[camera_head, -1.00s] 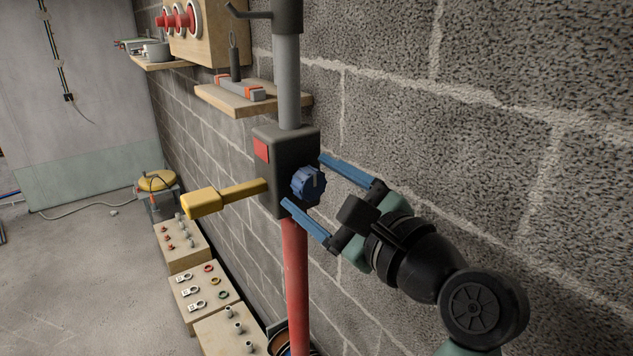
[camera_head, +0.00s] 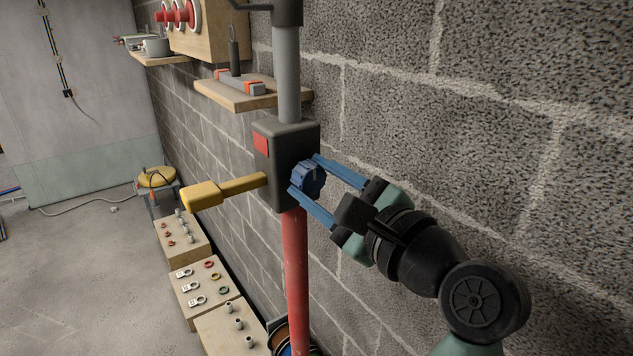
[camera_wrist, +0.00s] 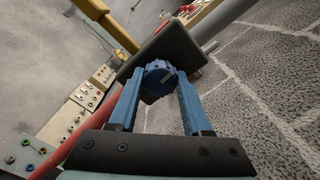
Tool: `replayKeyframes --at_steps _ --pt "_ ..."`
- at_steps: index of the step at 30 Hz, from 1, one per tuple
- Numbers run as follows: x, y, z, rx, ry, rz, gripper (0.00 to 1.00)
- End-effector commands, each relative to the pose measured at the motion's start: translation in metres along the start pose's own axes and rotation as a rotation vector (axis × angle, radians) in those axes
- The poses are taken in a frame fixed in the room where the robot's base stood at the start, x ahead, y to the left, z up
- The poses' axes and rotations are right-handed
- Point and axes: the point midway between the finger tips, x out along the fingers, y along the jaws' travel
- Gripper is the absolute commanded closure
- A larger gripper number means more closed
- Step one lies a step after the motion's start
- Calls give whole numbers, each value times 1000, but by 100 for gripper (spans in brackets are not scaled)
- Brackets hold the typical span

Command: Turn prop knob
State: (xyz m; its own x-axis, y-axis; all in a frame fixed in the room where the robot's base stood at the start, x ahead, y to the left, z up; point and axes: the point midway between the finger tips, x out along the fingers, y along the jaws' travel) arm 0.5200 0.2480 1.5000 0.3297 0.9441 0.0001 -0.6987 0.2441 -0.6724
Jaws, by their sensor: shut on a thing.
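The blue ridged prop knob (camera_head: 308,178) sits on the right face of a dark box (camera_head: 283,140) on an upright pole. My gripper (camera_head: 304,174) has its two blue fingers closed around the knob, one at the upper side and one at the lower side. A yellow lever (camera_head: 225,190) sticks out to the left of the box. The fingertips' contact faces are partly hidden.
The pole is grey (camera_head: 287,75) above the box and red (camera_head: 296,270) below it. A rough block wall (camera_head: 480,150) runs close behind. A wooden shelf (camera_head: 245,96) with a tool is above left. Wooden boxes with small parts (camera_head: 205,291) stand on the floor below left.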

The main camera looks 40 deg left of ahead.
Motion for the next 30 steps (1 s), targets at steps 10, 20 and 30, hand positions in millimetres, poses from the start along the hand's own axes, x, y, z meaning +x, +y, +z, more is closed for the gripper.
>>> replayKeyframes --at_steps 10,20,30 --pt "0 2 -1 -264 -1 2 100" --pt "0 3 -2 -580 -2 2 100" --pt "0 3 -3 -902 -1 0 100"
